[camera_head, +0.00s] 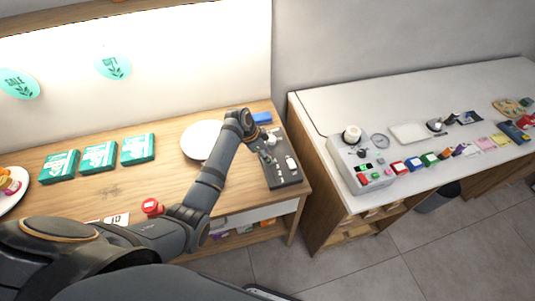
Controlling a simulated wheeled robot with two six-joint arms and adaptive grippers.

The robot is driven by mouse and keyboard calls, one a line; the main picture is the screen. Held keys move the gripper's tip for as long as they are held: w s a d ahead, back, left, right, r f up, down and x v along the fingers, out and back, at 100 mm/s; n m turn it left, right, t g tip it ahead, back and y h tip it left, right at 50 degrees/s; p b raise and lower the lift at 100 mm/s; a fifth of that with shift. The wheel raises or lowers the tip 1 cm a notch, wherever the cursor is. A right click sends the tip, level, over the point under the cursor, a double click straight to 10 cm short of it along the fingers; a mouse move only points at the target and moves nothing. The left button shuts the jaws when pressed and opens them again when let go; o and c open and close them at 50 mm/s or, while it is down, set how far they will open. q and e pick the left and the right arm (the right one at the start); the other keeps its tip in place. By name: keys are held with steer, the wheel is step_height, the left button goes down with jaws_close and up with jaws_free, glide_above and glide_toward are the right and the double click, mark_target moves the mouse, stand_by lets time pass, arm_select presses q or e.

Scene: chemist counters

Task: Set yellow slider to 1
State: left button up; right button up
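A dark grey control panel (283,179) lies on the wooden counter near its right end. It carries small pale knobs, one of them a white knob (290,163) on its right side. I cannot make out a yellow colour on any of them, and the far left part of the panel is hidden by my arm. My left gripper (262,145) is over the far left part of the panel, pointing down at it. It is too small and dark to tell whether its fingers are open or shut, or touch anything. My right gripper is not in view.
A white plate (198,139) lies left of my forearm, and a blue item (262,118) lies behind the panel. A red button (152,206) and teal boxes (99,157) are farther left.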

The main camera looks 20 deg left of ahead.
arm_select(q)
steer(key=shift+d+f, duration=0.1)
steer(key=shift+f, duration=0.15)
steer(key=shift+s, duration=0.15)
steer(key=shift+f, duration=0.1)
steer(key=shift+c, duration=4)
jaws_close()
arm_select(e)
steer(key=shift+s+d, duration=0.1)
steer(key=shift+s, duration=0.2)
